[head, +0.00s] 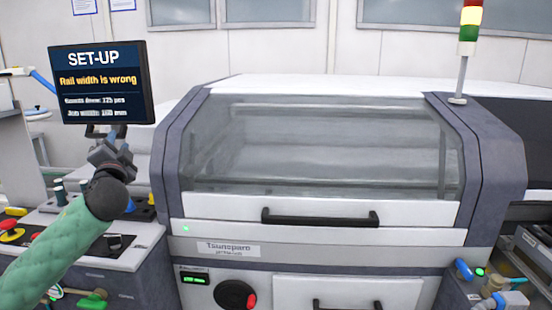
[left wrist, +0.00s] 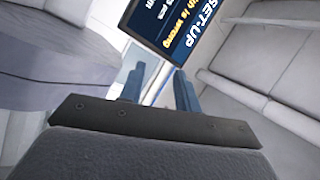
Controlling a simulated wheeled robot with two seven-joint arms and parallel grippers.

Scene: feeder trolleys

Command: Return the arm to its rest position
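My left arm, in a green sleeve, reaches in from the lower left of the head view. My left gripper (head: 104,132) is raised just below the lower edge of the display screen (head: 100,100) in that view. In the left wrist view, the two blue fingers of the left gripper (left wrist: 157,82) stand apart with nothing held between them. The screen (left wrist: 170,22) shows beyond the fingertips there, reading "SET-UP" and that the rail width is wrong. Whether the gripper touches the screen or its mount cannot be told. My right gripper is not in view.
A large machine with a closed clear hood (head: 320,150) and black handle (head: 320,217) fills the middle. A control desk (head: 140,255) with buttons and a red knob (head: 12,231) lies below my left arm.

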